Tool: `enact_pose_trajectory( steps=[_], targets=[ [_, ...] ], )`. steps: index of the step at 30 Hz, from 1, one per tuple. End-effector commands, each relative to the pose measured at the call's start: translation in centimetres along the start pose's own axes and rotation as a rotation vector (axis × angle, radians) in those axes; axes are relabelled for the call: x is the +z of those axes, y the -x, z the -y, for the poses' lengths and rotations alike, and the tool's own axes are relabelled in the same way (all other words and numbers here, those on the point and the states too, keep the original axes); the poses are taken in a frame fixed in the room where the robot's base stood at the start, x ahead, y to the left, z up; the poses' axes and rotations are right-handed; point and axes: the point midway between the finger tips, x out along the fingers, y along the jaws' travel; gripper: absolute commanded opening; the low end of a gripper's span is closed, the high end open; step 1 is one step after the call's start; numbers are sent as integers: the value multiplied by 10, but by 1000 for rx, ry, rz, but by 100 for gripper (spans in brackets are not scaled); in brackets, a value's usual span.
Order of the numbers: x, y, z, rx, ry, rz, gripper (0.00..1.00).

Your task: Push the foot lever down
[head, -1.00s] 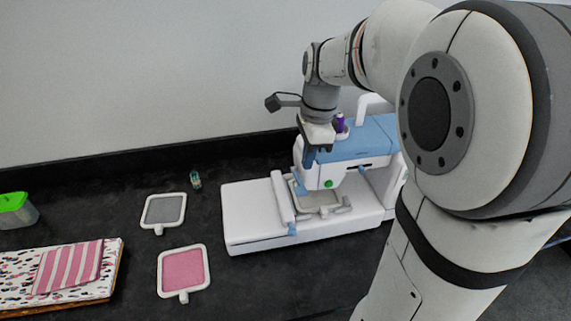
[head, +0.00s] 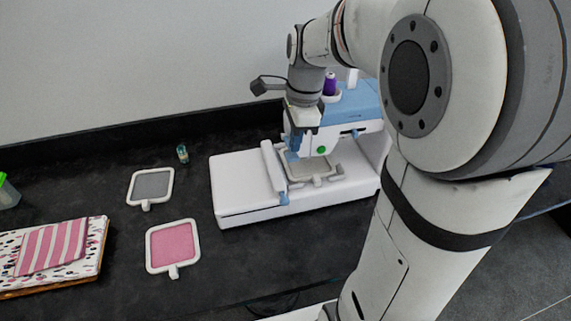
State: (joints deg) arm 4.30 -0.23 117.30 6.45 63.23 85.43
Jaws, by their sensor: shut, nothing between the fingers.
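A white and light-blue sewing machine (head: 245,189) stands on the black counter at picture centre-right. It has a green button (head: 321,150) on its head and a framed hoop (head: 312,168) beneath it. My gripper (head: 297,140) points down at the left end of the machine's head, beside the green button. Its fingers are shut and look empty. I cannot tell whether they touch the machine. I cannot make out the foot lever clearly; my gripper covers part of the head's left end.
A grey-filled hoop (head: 151,185) and a pink-filled hoop (head: 172,246) lie on the counter left of the machine. A small bottle (head: 183,154) stands behind them. Folded fabrics (head: 52,247) lie at far left. A purple spool (head: 330,84) tops the machine. My arm hides its right side.

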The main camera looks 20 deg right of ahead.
Motion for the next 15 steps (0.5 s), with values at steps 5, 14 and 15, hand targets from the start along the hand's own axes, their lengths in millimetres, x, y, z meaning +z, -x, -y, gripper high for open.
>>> enact_pose_trajectory(
  steps=[5, 14, 15],
  targets=[
    [0, -13, 0, -1, 0, 0, 0],
    [0, -12, 0, 0, -1, 0, 0],
    [0, -13, 0, 0, -1, 0, 0]
  ],
)
